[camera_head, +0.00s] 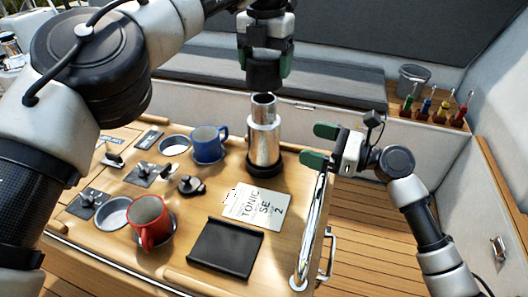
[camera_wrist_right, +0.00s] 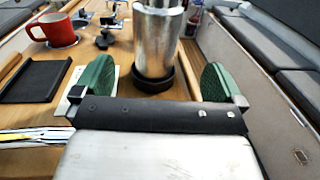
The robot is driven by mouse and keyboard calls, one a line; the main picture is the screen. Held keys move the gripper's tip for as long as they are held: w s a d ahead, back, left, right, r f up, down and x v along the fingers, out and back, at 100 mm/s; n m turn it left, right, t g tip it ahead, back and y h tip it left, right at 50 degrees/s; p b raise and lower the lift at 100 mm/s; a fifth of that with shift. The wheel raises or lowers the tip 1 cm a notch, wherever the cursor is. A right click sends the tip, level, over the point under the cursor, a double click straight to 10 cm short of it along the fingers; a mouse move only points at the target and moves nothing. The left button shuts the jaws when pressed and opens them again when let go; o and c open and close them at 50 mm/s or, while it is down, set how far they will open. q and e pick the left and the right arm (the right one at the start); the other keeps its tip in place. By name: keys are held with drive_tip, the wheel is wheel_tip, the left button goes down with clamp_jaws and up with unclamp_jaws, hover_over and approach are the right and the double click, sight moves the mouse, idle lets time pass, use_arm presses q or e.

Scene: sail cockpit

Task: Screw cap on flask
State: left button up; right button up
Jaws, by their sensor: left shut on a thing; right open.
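The silver flask (camera_head: 264,138) stands upright on the wooden table in a dark round base, its narrower neck bare at the top. My left gripper (camera_head: 265,72) is above the flask, shut on a dark piece that looks like the cap (camera_head: 266,80), partly hidden between the green fingers. A small gap shows between this piece and the neck. My right gripper (camera_head: 320,145) is open and empty, right of the flask. In the right wrist view the flask (camera_wrist_right: 156,40) stands ahead, between the open green fingers, with its top out of frame.
A blue mug (camera_head: 208,146) and red mug (camera_head: 148,222) stand left on the table. A black tray (camera_head: 225,248) and a printed card (camera_head: 258,207) lie in front of the flask. A metal rail (camera_head: 312,225) runs along the table's right edge. A dark knobbed piece (camera_head: 190,185) lies mid-table.

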sight(277, 133)
use_arm(q)
drive_tip(key=shift+s+r, duration=0.3)
drive_tip(key=shift+s, duration=0.15)
drive_tip(key=shift+f, duration=0.1)
use_arm(e)
drive_tip(key=x, duration=1.2)
drive_tip(key=shift+s+a+r, duration=0.1)
drive_tip(key=shift+s+r, duration=0.1)
drive_tip(key=shift+s, duration=0.05)
drive_tip(key=shift+c, duration=0.2)
drive_tip(key=c, duration=1.2)
use_arm(q)
drive_tip(key=shift+w+f, duration=0.2)
drive_tip(key=shift+f, duration=2.2)
use_arm(e)
drive_tip(key=shift+o, duration=0.2)
use_arm(q)
drive_tip(key=shift+f, duration=0.9)
drive_tip(key=shift+f, duration=0.55)
